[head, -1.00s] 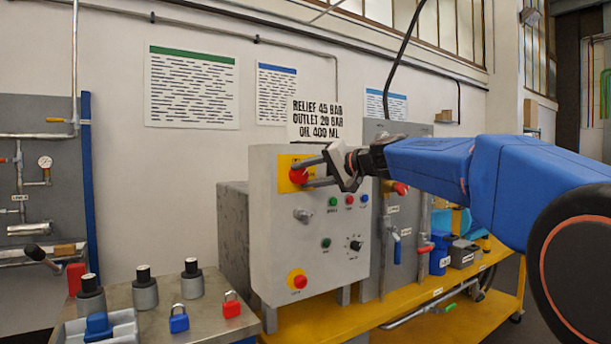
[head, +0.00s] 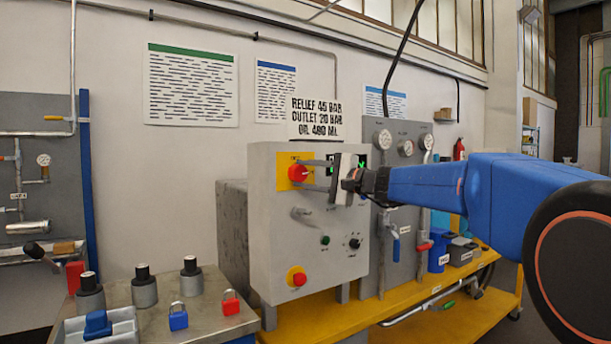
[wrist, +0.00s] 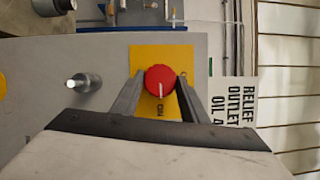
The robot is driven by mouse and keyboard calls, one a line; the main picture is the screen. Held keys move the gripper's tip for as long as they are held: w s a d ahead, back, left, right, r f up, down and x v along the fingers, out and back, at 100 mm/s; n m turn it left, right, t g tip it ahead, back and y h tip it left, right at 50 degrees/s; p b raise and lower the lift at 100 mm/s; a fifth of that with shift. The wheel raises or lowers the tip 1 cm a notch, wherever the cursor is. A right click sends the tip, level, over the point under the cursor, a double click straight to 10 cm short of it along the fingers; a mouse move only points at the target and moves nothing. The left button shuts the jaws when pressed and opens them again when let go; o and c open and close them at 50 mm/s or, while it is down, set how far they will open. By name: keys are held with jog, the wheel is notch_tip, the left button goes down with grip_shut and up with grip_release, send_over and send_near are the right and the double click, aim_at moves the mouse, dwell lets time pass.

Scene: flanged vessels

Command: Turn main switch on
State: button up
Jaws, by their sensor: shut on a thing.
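The main switch is a red rotary knob (head: 298,173) on a yellow plate (head: 284,184) at the upper left of the grey control box. In the wrist view the red knob (wrist: 160,80) sits between my two fingers, its white mark pointing at the "ON" lettering (wrist: 160,110). My gripper (head: 306,177) reaches in from the right, its fingers shut on the knob. In the wrist view the gripper (wrist: 160,85) has one finger on each side of the knob. Lit green displays (head: 361,160) show on the box face beside the gripper, partly covered by it.
The grey box (head: 270,240) also carries a lower red button (head: 298,278), a black selector (head: 355,243) and a metal key switch (head: 301,212). A gauge panel (head: 405,190) stands to the right.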

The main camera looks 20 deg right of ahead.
jog(key=shift+f, duration=0.1)
dwell(0.3)
jog(key=o, duration=1.1)
jog(key=shift+c, duration=0.2)
jog(key=shift+s, duration=0.1)
jog(key=v, duration=1.7)
jog(key=shift+d+f, duration=0.15)
